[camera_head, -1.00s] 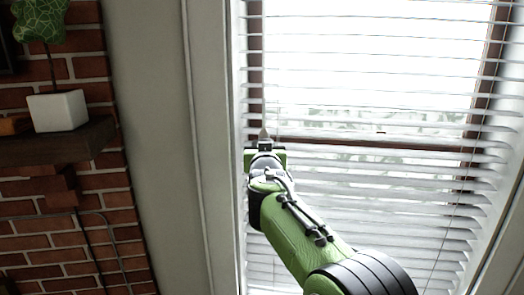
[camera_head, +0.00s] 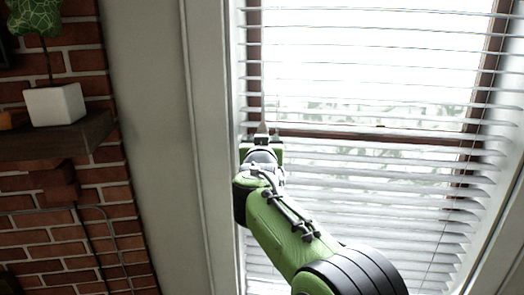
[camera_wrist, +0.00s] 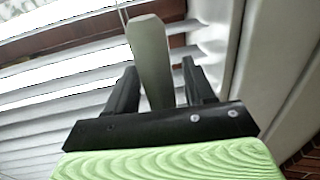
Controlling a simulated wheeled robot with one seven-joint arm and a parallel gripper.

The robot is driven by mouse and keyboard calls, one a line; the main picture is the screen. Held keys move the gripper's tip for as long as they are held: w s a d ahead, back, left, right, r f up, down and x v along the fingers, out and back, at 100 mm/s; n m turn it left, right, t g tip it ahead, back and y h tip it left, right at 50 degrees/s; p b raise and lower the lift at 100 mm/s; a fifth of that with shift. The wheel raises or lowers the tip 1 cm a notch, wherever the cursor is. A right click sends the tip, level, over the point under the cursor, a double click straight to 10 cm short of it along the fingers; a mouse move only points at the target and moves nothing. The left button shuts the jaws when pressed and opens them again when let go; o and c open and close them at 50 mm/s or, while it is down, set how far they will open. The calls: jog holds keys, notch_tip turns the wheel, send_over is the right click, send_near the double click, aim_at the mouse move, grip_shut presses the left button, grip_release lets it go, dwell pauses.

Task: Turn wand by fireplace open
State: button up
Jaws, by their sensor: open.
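The wand (camera_wrist: 149,60) is a pale, tapered handle hanging from a thin cord in front of the blinds. In the wrist view it stands between the two black fingers of my gripper (camera_wrist: 157,85), with a gap visible on its right side. In the head view the wand's tip (camera_head: 262,128) shows just above my gripper (camera_head: 262,140), near the left edge of the window. My gripper is open around the wand. The white blinds (camera_head: 370,185) hang with slats apart, and bright light comes through.
A brick fireplace wall (camera_head: 95,190) with a wooden mantel (camera_head: 60,140) is at the left. A white pot (camera_head: 55,104) with a green plant stands on the mantel. The white window frame (camera_head: 212,150) runs close beside my gripper on the left.

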jog(key=s+a+b, duration=0.1)
jog(key=s+b, duration=0.4)
jog(key=s, duration=1)
jog(key=shift+f, duration=0.15)
jog(key=shift+a, duration=0.1)
jog(key=s+d+f+g, duration=0.6)
jog(key=s+d+f, duration=0.6)
jog(key=s+f, duration=0.1)
jog(key=s+d+f+g+y, duration=0.1)
jog(key=s+f+g, duration=0.5)
jog(key=s+f, duration=0.7)
jog(key=s+d, duration=0.1)
jog(key=s, duration=0.2)
jog(key=shift+s+n, duration=0.35)
jog(key=shift+n, duration=0.05)
